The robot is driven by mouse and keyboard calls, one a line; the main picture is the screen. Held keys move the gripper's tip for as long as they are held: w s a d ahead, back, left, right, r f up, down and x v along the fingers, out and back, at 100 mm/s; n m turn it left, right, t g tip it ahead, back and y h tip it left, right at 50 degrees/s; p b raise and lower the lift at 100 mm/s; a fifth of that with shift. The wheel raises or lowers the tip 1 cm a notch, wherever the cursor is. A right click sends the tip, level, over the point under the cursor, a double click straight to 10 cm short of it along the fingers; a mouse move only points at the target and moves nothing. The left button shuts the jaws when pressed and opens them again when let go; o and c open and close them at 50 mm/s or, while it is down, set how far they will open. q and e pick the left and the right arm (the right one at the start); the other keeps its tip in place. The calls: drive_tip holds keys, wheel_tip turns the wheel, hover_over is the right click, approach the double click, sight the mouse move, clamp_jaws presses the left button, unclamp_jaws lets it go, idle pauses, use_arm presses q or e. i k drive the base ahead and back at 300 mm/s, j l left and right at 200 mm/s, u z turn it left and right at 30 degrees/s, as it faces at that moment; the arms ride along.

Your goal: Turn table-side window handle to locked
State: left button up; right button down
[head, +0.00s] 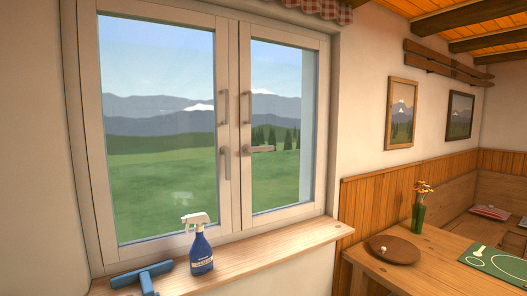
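The window has two sashes. The right sash, on the side of the table, has a grey lever handle (262,149) that lies horizontal and points right from its pivot. The left sash has a similar lever handle (226,166) that hangs straight down. Above each lever is a vertical bar pull, one on the left sash (224,107) and one on the right sash (246,107). Both sashes look flush in the frame. Neither of my grippers is in view.
A blue spray bottle (201,251) with a white head and a blue squeegee (147,279) are on the wooden sill (285,243) below the left sash. At the right is a wooden table (432,273) with a round board (395,250), a flower vase (418,215) and a green mat (497,262).

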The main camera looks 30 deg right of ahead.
sight(261, 149)
drive_tip(key=i+l, duration=0.1)
drive_tip(key=l, duration=0.3)
drive_tip(key=i+l, duration=0.15)
drive_tip(key=l, duration=0.25)
drive_tip(key=i+l, duration=0.1)
drive_tip(key=l, duration=0.3)
drive_tip(key=i+l, duration=0.15)
drive_tip(key=l, duration=0.25)
